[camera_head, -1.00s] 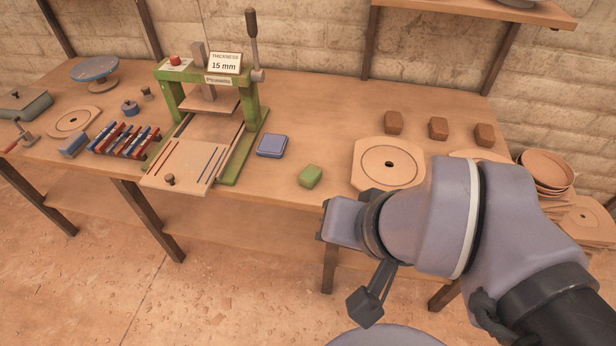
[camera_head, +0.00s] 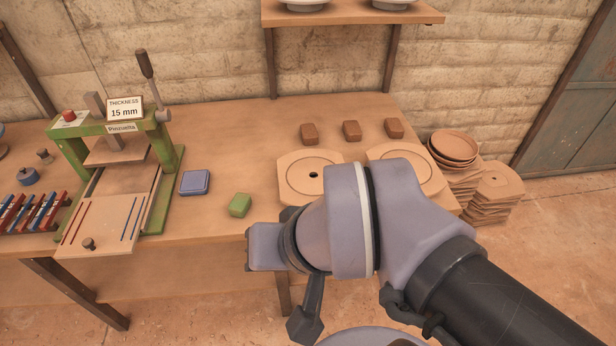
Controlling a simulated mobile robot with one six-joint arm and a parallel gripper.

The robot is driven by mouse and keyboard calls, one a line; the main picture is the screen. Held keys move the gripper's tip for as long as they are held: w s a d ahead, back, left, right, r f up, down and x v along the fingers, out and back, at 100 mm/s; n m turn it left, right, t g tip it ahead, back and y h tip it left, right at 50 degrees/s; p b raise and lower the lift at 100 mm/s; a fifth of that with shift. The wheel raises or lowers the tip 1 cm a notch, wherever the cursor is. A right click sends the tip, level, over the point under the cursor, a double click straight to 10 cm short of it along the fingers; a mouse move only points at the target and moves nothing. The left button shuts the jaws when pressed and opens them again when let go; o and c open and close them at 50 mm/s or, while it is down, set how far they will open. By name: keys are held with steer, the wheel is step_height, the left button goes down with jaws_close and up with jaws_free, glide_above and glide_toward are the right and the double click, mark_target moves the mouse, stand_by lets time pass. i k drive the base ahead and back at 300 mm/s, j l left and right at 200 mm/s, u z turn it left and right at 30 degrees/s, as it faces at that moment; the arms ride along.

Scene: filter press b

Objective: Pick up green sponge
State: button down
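The green sponge (camera_head: 239,205) is a small block lying on the wooden table, near its front edge, between a blue square block and a round-holed wooden plate. My gripper (camera_head: 304,322) shows at the lower middle, in front of the table's front edge and below and to the right of the sponge in the picture. It is apart from the sponge. Its fingers are seen edge-on and partly hidden, so I cannot tell whether they are open or shut. Nothing shows in it.
A green press (camera_head: 115,150) stands at the left, with a blue block (camera_head: 195,183) beside it. Wooden plates (camera_head: 296,170) lie right of the sponge, with several brown blocks (camera_head: 351,130) behind. Bowls (camera_head: 453,147) stand at the right end. The table (camera_head: 222,240) around the sponge is clear.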

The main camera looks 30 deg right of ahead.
mark_target(237, 207)
steer(key=i+l+u, duration=0.45)
steer(key=i+l, duration=0.25)
steer(key=i, duration=0.1)
